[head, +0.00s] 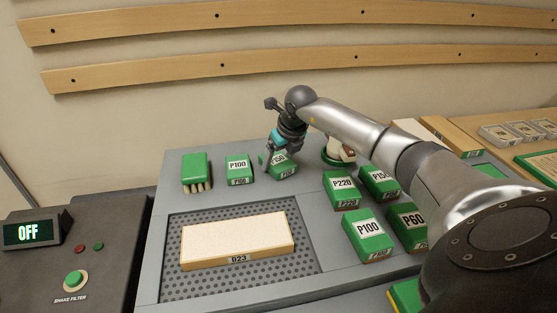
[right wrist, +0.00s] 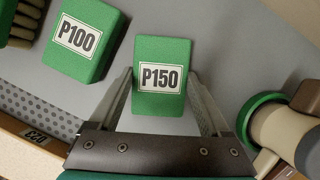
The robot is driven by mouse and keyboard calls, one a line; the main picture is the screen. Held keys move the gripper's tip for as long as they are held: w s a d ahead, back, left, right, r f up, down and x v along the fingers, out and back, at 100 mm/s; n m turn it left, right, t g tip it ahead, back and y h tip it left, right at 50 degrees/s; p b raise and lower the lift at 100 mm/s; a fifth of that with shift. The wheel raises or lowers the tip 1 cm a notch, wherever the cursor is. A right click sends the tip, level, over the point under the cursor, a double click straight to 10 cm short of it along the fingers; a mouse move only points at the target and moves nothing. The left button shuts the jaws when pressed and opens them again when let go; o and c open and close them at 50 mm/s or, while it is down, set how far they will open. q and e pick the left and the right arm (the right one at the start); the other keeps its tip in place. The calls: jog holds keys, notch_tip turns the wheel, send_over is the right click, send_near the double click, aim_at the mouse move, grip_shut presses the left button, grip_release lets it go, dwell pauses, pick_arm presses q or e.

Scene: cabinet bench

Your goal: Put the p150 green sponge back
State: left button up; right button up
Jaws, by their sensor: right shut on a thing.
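The green P150 sponge (head: 283,169) is at the back of the grey bench, to the right of a green P100 sponge (head: 239,169). In the right wrist view the P150 sponge (right wrist: 163,78) sits between the two fingers, its label facing the camera. My right gripper (head: 279,156) is shut on it from above. Whether the sponge touches the bench is hard to tell. Another green block labelled P150 (head: 380,181) is in the group on the right, partly behind my right arm. My left gripper is not in view.
A green-backed brush (head: 195,168) is at the back left. A pale wooden board (head: 238,240) lies on the perforated panel in front. P220 (head: 342,187), P100 (head: 366,234) and P60 (head: 407,222) blocks are on the right. A cream and green object (right wrist: 270,115) stands close right of the gripper.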

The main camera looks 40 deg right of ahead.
jog(key=shift+r, duration=0.1)
jog(key=o, duration=1.1)
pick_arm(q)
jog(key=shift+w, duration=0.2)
pick_arm(e)
jog(key=shift+o, duration=0.2)
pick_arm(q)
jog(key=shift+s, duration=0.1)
pick_arm(e)
jog(key=shift+r, duration=0.1)
jog(key=shift+s+r, duration=0.1)
jog(key=shift+r, duration=0.25)
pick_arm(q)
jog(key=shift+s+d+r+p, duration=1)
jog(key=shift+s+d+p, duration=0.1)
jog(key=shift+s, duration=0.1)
pick_arm(e)
jog(key=v, duration=1.1)
